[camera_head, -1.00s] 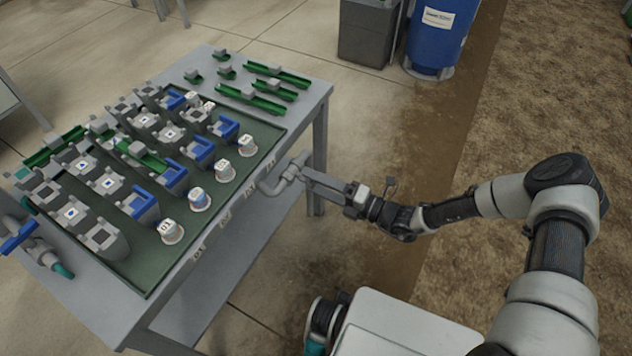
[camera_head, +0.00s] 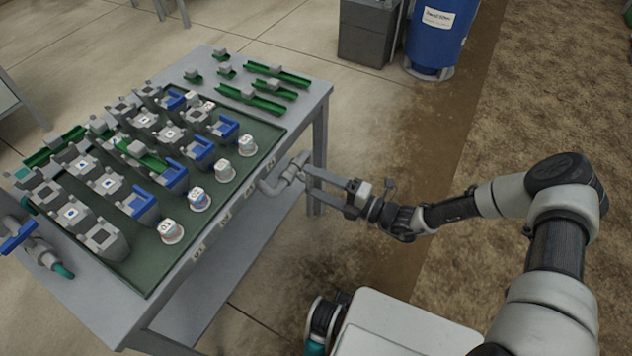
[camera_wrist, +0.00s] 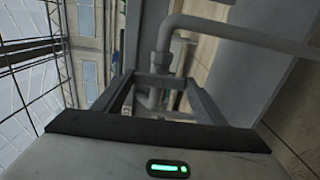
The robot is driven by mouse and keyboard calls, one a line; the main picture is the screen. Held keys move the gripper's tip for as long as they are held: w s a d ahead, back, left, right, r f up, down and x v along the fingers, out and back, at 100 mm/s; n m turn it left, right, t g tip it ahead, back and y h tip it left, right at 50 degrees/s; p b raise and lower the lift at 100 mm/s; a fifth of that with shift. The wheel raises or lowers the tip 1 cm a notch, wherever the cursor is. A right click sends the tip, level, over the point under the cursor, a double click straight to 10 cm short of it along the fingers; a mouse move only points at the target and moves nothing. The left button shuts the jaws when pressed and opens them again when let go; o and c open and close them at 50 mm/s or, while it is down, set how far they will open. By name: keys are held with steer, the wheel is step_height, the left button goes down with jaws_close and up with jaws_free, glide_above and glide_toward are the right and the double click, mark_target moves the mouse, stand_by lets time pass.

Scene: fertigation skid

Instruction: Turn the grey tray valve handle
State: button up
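The grey tray valve (camera_head: 284,176) is a bent grey pipe fitting on the table's right-hand edge. Its pipe also shows in the wrist view (camera_wrist: 240,33), running down to a collar and fitting. My gripper (camera_head: 307,180) is at the outer end of this valve, off the table's side. In the wrist view, my gripper's two fingers (camera_wrist: 163,85) are spread apart, with grey valve parts in and beyond the gap. The handle is hard to tell from the fitting. I cannot tell whether a finger touches it.
The grey table (camera_head: 318,92) carries a dark green tray (camera_head: 265,135) with grey and blue blocks and several white-capped pots. Green channel pieces (camera_head: 252,100) lie at the back. A blue drum (camera_head: 440,35) and grey bin (camera_head: 367,30) stand behind.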

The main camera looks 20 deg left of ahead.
steer(key=o, duration=0.3)
steer(key=shift+d, duration=0.1)
steer(key=d, duration=0.5)
steer(key=s+d+p, duration=0.1)
steer(key=d, duration=0.5)
steer(key=d+p, duration=0.1)
steer(key=d, duration=0.5)
steer(key=shift+s+d, duration=0.1)
steer(key=shift+s, duration=0.05)
steer(key=shift+r, duration=0.1)
